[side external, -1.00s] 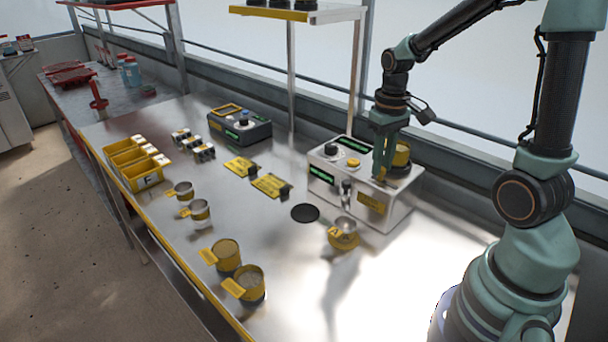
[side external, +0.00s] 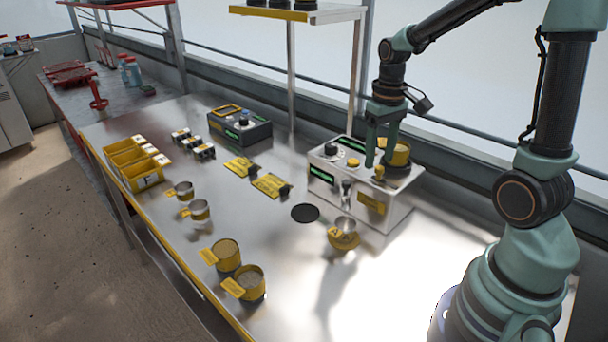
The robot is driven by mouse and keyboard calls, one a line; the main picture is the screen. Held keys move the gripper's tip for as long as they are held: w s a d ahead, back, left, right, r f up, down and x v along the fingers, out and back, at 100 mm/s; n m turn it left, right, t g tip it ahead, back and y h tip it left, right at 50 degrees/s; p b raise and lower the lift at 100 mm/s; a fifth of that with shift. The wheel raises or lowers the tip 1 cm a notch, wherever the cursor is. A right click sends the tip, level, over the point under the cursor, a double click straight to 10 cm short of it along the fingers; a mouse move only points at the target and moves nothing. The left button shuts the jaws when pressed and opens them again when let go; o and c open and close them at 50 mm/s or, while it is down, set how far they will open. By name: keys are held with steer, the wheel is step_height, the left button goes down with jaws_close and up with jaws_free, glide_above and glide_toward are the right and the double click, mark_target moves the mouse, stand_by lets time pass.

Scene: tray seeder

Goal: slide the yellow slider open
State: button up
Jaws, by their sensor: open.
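The metal seeder box (side external: 400,205) stands at the right of the bench. A small yellow slider knob (side external: 379,173) shows on its top, in front of the yellow cup (side external: 399,154). My gripper (side external: 379,166) points down over the box. Its two fingers are apart, with the knob just below and between them in the picture. Whether a finger touches the knob, I cannot tell. My right finger partly covers the yellow cup.
A black knob (side external: 331,149) and a yellow button (side external: 353,162) sit on the box's left part. A funnel cup (side external: 344,236) stands in front. Yellow-handled cups (side external: 226,254) line the front edge. A dark control box (side external: 239,130) stands further back.

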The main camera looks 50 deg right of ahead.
mark_target(378, 167)
step_height(378, 167, up, 11)
steer(key=shift+f, duration=0.2)
stand_by(0.3)
steer(key=s+a+n+t, duration=0.1)
steer(key=s+a+t, duration=0.1)
steer(key=a, duration=0.4)
steer(key=s+a+f+n+t, duration=0.1)
steer(key=s+a+n+t, duration=0.1)
steer(key=a, duration=0.4)
steer(key=shift+a+f+t, duration=0.15)
steer(key=shift+a+t, duration=0.15)
steer(key=shift+t, duration=0.5)
